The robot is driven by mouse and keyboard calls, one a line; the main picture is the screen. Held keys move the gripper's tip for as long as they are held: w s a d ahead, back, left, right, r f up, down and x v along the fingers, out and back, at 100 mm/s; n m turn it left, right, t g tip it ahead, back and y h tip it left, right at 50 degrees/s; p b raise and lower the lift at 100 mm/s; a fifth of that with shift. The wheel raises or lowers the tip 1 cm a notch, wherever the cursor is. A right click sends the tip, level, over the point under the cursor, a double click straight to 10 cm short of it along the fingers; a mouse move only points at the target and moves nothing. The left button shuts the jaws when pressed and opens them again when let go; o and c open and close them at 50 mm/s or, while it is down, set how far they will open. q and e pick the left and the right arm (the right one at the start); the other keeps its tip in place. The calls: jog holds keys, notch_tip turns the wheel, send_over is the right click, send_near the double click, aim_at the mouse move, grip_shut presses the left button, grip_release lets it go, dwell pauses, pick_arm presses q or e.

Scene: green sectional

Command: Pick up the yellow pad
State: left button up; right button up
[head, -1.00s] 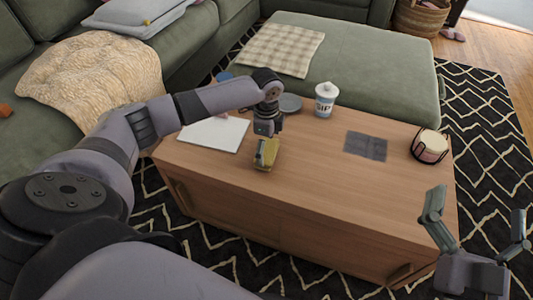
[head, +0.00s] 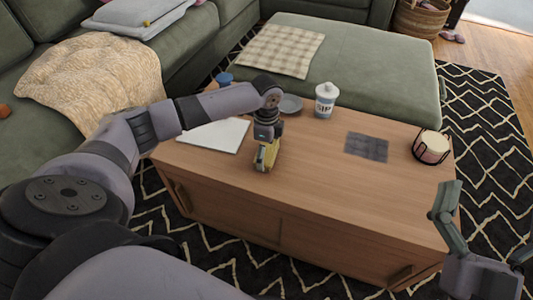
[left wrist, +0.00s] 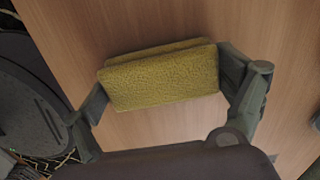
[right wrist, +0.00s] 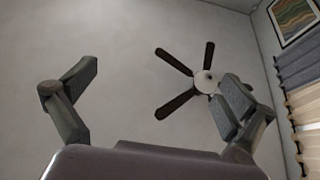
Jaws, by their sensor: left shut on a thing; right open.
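The yellow pad (head: 270,155) is at the front left part of the wooden coffee table (head: 330,190). In the left wrist view the pad (left wrist: 160,75) is a thick, rough yellow block between the two fingers. My left gripper (head: 267,150) is shut on the pad, with a finger at each end of it. Whether the pad touches the table or is slightly above it is hard to tell. My right gripper (head: 482,240) is open and empty at the lower right, off the table's edge; its spread fingers also show in the right wrist view (right wrist: 155,95).
On the table are a white sheet (head: 215,135), a grey plate (head: 291,103), a white canister (head: 326,100), a dark grey cloth (head: 367,147) and a candle in a holder (head: 431,147). The front middle of the table is clear. A green ottoman (head: 350,65) stands behind.

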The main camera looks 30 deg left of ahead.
aim_at(267, 150)
pick_arm(q)
jog(key=shift+r, duration=0.15)
jog(key=shift+c, duration=0.3)
pick_arm(e)
jog(key=shift+f, duration=0.1)
